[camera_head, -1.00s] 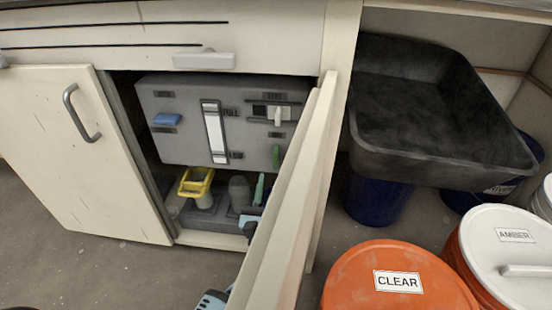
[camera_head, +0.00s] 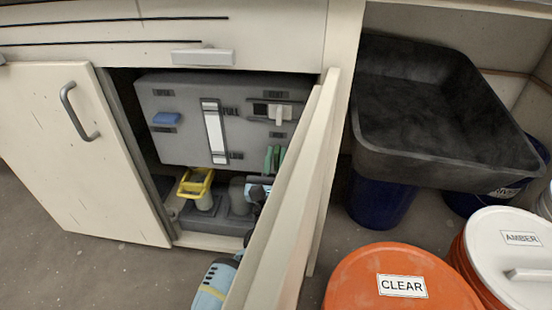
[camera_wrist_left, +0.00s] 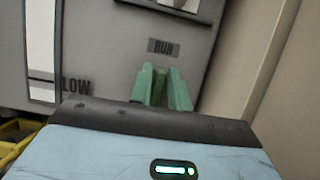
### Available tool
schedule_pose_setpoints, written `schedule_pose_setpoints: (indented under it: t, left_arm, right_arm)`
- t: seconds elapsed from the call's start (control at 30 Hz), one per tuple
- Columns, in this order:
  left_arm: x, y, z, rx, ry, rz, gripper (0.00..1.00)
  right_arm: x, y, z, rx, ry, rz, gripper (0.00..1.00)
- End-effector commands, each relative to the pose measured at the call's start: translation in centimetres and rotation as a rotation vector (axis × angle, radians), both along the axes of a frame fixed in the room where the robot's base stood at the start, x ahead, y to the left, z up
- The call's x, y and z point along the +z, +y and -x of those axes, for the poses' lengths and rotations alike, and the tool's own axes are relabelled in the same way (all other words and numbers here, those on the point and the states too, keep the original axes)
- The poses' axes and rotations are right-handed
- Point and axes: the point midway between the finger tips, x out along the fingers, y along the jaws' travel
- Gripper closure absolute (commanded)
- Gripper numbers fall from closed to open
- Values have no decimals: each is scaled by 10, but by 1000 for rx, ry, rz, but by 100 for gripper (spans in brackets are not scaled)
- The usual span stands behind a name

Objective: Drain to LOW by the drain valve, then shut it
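A grey tank panel (camera_head: 185,148) stands inside the open cabinet. Its white level strip (camera_head: 214,135) runs between FULL and LOW marks; I cannot read the level. A blue handle (camera_head: 166,118) is at its left, a pale lever on a dark plate (camera_head: 279,113) at upper right. My left gripper (camera_head: 273,158) reaches in past the door. In the left wrist view its green fingers (camera_wrist_left: 164,88) stand apart on either side of a darker green handle (camera_wrist_left: 158,92), below a RUN label. Contact is unclear. Which handle is the drain valve is not readable. My right gripper is out of view.
A yellow-handled fitting (camera_head: 196,182) stands on the cabinet floor. The open door (camera_head: 285,200) is close beside my left arm. To the right are a black tub (camera_head: 440,165), an orange CLEAR bucket lid (camera_head: 350,283) and a white AMBER lid (camera_head: 500,240).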

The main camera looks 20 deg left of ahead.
Motion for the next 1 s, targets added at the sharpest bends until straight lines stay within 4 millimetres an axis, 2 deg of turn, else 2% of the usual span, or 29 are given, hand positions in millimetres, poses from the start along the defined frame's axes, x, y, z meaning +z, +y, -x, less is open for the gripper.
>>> schedule_pose_setpoints:
  t: [0.03,0.13,0.57,1.0]
  left_arm:
    - [0,0,0,0,0,0,89]
    - [0,0,0,0,0,0,100]
    - [0,-1,0,-1,17,-59,100]
    - [0,-6,-1,-1,113,-392,100]
  right_arm:
    - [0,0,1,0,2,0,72]
    - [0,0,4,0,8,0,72]
    - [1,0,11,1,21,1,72]
    - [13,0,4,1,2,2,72]
